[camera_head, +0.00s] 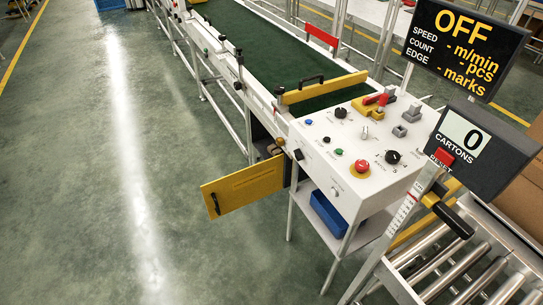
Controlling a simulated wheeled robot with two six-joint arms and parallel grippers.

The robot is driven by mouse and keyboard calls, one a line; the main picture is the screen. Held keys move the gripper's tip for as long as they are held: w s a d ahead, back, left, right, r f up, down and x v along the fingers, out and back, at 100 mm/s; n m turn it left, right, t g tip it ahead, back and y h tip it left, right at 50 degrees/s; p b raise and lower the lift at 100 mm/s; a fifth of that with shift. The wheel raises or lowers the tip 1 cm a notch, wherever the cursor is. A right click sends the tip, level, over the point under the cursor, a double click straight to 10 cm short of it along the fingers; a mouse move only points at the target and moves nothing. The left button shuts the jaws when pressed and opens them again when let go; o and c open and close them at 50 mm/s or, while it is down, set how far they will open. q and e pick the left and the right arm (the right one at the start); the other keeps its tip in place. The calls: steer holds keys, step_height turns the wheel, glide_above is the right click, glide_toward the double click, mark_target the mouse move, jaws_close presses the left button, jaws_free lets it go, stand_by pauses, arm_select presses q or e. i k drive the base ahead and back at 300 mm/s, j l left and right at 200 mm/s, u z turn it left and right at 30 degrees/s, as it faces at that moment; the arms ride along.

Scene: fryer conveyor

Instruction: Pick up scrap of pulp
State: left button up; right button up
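I cannot make out a scrap of pulp with certainty. A small brownish lump (275,149) shows in the opening under the conveyor, just behind the top of the yellow door (243,188); it is too small to tell what it is. The door stands open, swung out to the left, with a black handle on its face. The inside of the compartment is mostly dark and partly hidden by the door. Neither of my grippers is in view.
The green conveyor belt (260,48) runs away to the back, with a yellow bar (325,87) across its near end. A white control panel (350,150) stands right of the door, a blue bin (328,213) below it. Rollers (468,270) lie at right. Floor at left is clear.

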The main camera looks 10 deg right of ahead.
mark_target(273, 149)
steer(key=i+z, duration=0.1)
steer(key=z, duration=0.95)
steer(key=i+j+z, duration=0.2)
steer(key=j+z, duration=0.2)
steer(key=j, duration=0.25)
steer(key=i+j+z, duration=0.1)
steer(key=j+z, duration=0.3)
steer(key=j, duration=0.3)
steer(key=j+z, duration=0.4)
steer(key=j, duration=0.75)
